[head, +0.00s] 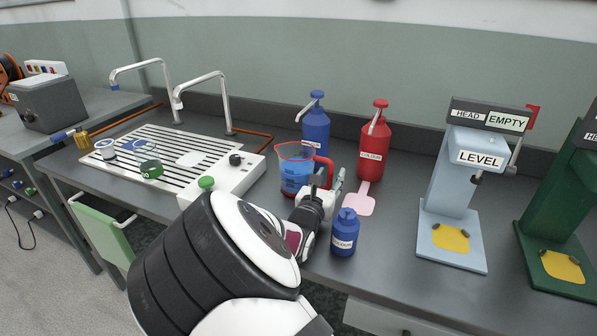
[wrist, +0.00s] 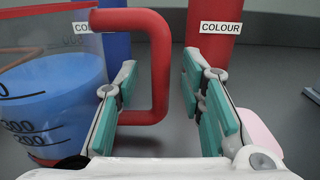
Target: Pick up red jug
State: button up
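The red jug (head: 295,178) is a clear measuring jug with a red rim and red handle, holding blue liquid. It stands upright on the worktop, right of the white-fronted sink unit. In the wrist view the jug (wrist: 50,95) fills the left side, cut off by the frame, and its red handle (wrist: 158,65) shows between my finger pads. My gripper (head: 329,180) is at the handle side of the jug. In the wrist view my gripper (wrist: 160,68) is open, with gaps beside the handle's upright bar. Contact with the handle cannot be told.
A small blue bottle (head: 344,235) stands close in front of my gripper. A blue pump bottle (head: 316,130) and a red pump bottle (head: 373,150) stand behind, with a pink patch (head: 359,204) on the worktop. A pale blue machine (head: 450,200) is at the right.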

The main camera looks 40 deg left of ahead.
jog(key=shift+w, duration=0.15)
grip_shut()
jog(key=shift+r, duration=0.2)
